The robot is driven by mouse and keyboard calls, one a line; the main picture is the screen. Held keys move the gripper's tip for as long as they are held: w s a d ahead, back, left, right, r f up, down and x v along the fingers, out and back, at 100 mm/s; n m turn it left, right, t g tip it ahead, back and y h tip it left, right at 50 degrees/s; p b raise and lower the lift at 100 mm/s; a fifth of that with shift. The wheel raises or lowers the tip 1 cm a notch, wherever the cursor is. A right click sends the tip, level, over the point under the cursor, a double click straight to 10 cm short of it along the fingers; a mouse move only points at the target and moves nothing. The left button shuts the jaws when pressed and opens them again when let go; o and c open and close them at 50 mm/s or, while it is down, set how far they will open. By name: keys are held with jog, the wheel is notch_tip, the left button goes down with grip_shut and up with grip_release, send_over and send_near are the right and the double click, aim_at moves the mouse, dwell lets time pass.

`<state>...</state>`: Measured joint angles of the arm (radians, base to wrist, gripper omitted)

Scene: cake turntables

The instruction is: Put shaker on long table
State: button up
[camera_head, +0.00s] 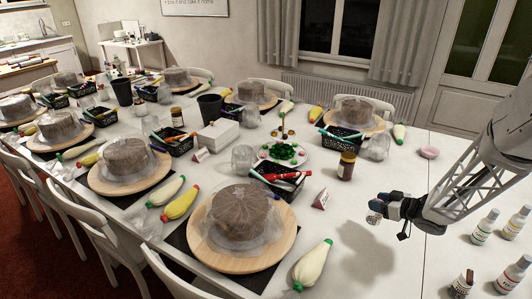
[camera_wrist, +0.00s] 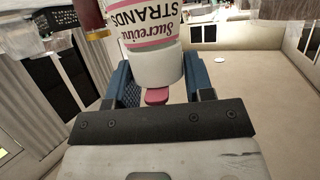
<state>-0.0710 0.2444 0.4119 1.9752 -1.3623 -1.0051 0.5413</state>
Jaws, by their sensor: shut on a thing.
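The shaker (camera_wrist: 157,35) has a white body and a pink-edged label with "STRANDS" lettering. In the wrist view it stands between the blue fingers of my gripper (camera_wrist: 155,80), which is shut on it. In the head view my gripper (camera_head: 381,206) hangs over the right part of the long white table (camera_head: 350,250), above bare surface. There the shaker is mostly hidden by the gripper, and I cannot tell its outline.
A cake on a wooden turntable (camera_head: 265,262) is at front left. Several white bottles (camera_head: 485,227) stand at right. The table between is clear.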

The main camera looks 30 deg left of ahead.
jog(key=shift+w, duration=0.15)
jog(key=w+a+f, duration=0.1)
jog(key=w+a, duration=0.3)
jog(key=w, duration=1.1)
jog(key=shift+w+f, duration=0.15)
jog(key=shift+f, duration=0.05)
jog(key=shift+f, duration=1.75)
jog(key=shift+f, duration=0.1)
jog(key=o, duration=1.3)
